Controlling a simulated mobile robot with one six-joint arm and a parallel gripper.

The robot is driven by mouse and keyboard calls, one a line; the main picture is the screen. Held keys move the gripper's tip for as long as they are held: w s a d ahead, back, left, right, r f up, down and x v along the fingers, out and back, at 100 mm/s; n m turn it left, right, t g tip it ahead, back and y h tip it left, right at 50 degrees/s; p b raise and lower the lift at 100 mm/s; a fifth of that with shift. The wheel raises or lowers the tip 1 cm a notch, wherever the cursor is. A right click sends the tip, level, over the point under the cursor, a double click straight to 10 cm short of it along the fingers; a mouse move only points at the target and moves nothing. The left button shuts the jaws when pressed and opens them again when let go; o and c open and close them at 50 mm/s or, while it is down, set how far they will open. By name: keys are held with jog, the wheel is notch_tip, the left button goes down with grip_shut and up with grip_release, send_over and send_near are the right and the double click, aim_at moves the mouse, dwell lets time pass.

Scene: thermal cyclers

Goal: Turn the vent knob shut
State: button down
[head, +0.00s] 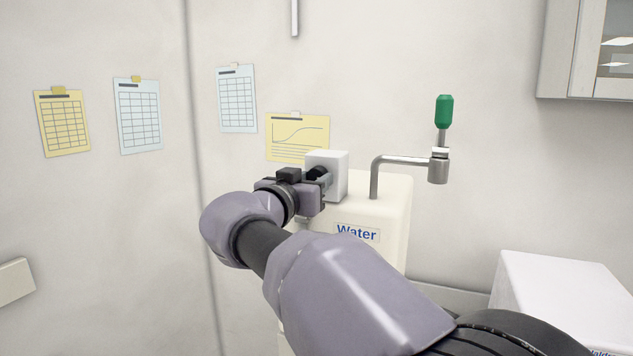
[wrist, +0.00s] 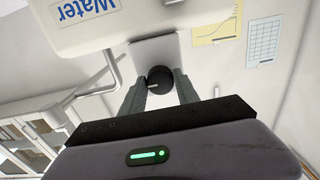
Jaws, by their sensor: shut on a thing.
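The vent knob (wrist: 159,79) is a black round knob with a pale pointer mark, which points left in the wrist view. It sits on a light grey box (wrist: 152,52) on top of the white container labelled "Water" (head: 378,190). In the head view, the knob (head: 317,173) is mostly hidden by my gripper (head: 309,180). In the wrist view, my gripper (wrist: 160,88) has one grey finger on each side of the knob and is shut on it.
A bent metal pipe (head: 400,160) with a green handle (head: 444,111) rises from the container, right of the knob. A white box (head: 555,290) stands at the lower right. Paper charts (head: 297,137) hang on the wall behind. A cabinet (head: 572,60) is at the upper right.

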jog(key=shift+f, duration=0.1)
jog(key=n+b, duration=0.4)
jog(key=n, duration=0.8)
jog(key=shift+n, duration=0.4)
jog(key=n, duration=0.2)
jog(key=n+p, duration=0.1)
jog(key=n, duration=0.1)
jog(key=shift+d+r+n, duration=0.1)
jog(key=shift+r+n, duration=0.1)
jog(key=shift+n, duration=0.2)
jog(key=c, duration=0.9)
grip_release()
